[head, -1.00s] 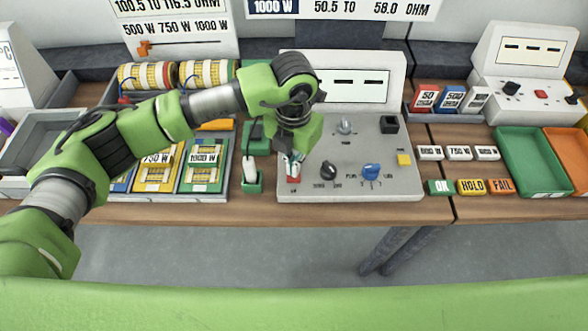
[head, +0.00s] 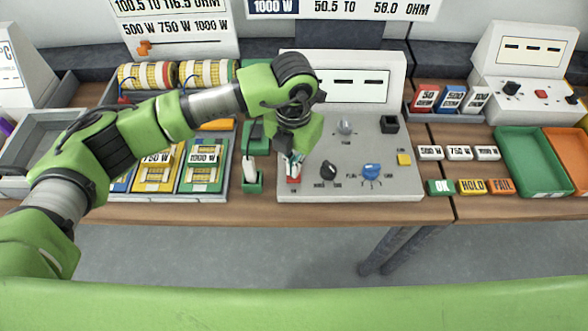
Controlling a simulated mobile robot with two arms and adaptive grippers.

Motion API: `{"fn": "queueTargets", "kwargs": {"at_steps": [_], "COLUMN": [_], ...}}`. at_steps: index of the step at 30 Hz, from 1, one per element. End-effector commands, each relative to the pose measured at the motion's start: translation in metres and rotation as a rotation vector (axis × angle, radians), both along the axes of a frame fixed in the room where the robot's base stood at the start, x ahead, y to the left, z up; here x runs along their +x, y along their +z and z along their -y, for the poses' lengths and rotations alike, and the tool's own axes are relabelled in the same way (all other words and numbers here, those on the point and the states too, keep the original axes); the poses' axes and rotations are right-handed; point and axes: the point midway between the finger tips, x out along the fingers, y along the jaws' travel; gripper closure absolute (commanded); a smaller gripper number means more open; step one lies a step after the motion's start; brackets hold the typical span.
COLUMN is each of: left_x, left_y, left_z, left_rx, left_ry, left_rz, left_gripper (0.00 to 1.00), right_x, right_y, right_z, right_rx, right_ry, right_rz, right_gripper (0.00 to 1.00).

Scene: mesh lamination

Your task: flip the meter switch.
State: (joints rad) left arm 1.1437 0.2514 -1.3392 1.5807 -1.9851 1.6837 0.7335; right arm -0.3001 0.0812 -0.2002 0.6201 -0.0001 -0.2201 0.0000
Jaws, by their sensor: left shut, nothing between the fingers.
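The meter (head: 400,150) is a grey console on the bench with a sloped panel and an upright display (head: 352,84) showing dashes. A red switch (head: 293,180) sits at the panel's lower left corner. My left gripper (head: 294,168) is shut and empty, pointing down right at the red switch; its fingertips cover the upper part of it. I cannot tell whether they touch it. The panel also has a black knob (head: 328,170), a blue knob (head: 371,172), a grey knob (head: 345,127) and a yellow button (head: 404,159). My right gripper is not in view.
A white probe in a green holder (head: 252,184) stands just left of the meter. Mesh cards (head: 204,165) lie in a tray further left. OK, HOLD and FAIL blocks (head: 471,187) and a green tray (head: 535,165) are to the right. The bench's front edge is close below the meter.

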Motion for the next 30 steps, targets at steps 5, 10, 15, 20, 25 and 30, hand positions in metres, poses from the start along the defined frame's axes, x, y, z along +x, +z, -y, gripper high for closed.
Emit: {"fn": "queueTargets", "kwargs": {"at_steps": [5,10,15,20,25,30], "left_x": [0.000,0.000,0.000,0.000,0.000,0.000], "left_y": [-0.004,-0.006,-0.009,-0.011,-0.014,-0.016], "left_z": [0.000,0.000,0.000,0.000,0.000,0.000], "left_rx": [0.000,0.000,0.000,0.000,0.000,0.000], "left_ry": [0.000,0.000,0.000,0.000,0.000,0.000], "left_rz": [0.000,0.000,0.000,0.000,0.000,0.000], "left_gripper": [1.00,1.00,1.00,1.00,1.00,1.00], "right_x": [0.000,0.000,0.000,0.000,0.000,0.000], "right_y": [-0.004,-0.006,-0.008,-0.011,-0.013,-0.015], "right_z": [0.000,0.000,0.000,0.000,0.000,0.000], "right_rx": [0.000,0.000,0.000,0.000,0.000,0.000], "right_ry": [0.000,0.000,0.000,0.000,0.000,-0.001], "right_rz": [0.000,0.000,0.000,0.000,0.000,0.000], "right_gripper": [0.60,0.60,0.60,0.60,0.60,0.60]}}
